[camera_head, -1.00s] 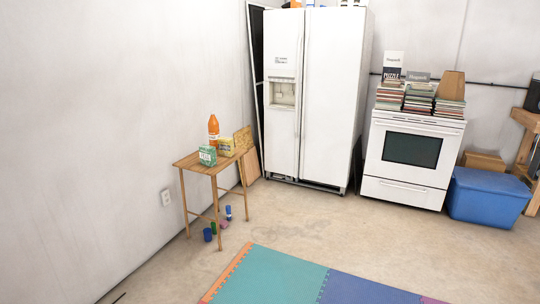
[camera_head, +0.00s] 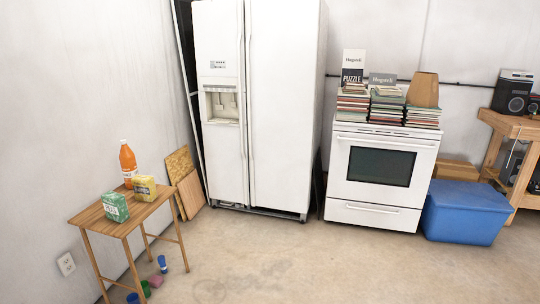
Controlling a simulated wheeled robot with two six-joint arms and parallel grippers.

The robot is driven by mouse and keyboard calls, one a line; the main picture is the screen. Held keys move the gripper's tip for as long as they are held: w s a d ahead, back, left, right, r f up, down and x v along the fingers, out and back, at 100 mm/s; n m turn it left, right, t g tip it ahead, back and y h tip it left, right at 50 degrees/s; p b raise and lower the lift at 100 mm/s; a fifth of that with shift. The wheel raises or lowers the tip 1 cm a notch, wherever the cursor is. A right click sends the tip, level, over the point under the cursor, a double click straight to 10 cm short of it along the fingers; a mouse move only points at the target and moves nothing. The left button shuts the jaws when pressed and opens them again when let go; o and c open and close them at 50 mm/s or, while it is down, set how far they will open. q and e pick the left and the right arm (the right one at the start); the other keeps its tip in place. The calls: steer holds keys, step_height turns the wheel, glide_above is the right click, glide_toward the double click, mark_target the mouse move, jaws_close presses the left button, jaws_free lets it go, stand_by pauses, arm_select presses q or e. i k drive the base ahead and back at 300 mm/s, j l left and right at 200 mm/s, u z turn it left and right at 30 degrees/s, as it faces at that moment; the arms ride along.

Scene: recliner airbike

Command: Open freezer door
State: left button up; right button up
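A white side-by-side refrigerator (camera_head: 285,110) stands against the back wall, left of the middle of the view. Its narrower left door, the freezer door (camera_head: 217,155), has an ice and water dispenser (camera_head: 222,104) in it. Two long vertical handles (camera_head: 244,110) run side by side where the doors meet. Both doors look shut. Neither of my grippers shows in the head view.
A white stove (camera_head: 380,175) and a blue bin (camera_head: 465,212) stand to the right.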

mark_target(218, 26)
steer(key=i, duration=3.5)
